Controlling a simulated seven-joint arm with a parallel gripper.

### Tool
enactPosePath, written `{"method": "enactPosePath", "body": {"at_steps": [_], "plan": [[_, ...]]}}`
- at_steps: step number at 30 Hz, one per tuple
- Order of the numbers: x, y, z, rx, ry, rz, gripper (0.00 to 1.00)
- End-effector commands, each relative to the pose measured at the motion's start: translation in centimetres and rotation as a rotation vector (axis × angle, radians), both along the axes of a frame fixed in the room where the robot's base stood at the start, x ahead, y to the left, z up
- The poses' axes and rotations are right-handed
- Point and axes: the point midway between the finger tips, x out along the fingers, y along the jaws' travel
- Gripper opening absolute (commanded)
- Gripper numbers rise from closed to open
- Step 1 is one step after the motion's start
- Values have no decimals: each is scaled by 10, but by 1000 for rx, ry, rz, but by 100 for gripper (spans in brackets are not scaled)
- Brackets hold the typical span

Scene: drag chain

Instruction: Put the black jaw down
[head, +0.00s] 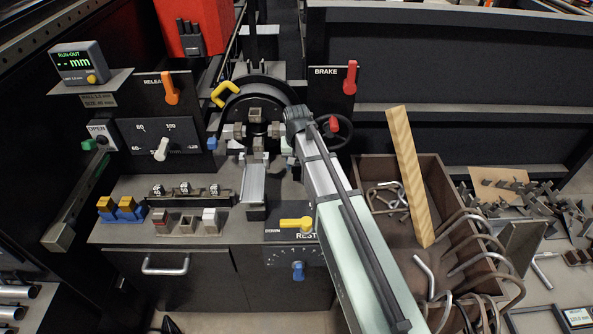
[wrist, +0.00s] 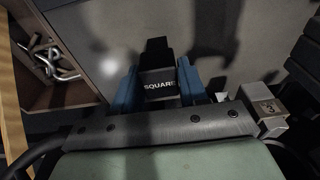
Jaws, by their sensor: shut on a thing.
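In the wrist view my gripper (wrist: 158,80) has two blue fingers closed on a black jaw (wrist: 157,50). White lettering reading "SQUARE" shows between the fingers; I cannot tell whether it is on the jaw. In the head view my arm reaches to the right side of the round chuck (head: 257,115). Whether the jaw touches any surface cannot be told.
A row of small blocks (head: 187,223) and a labelled rack (head: 186,191) stand on the bench left of my arm. A brown crate (head: 377,172) with bent rods and a wooden plank (head: 410,175) is at right. A red-handled brake lever (head: 350,77) stands behind.

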Motion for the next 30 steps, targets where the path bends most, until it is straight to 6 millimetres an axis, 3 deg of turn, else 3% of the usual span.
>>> {"method": "enactPosePath", "body": {"at_steps": [10, 23, 24, 30], "plan": [[0, 0, -33, 0, 1, 0, 6], [0, 0, -38, 0, 0, 0, 6], [0, 0, -38, 0, 0, 0, 47], [0, 0, -38, 0, 0, 0, 66]]}}
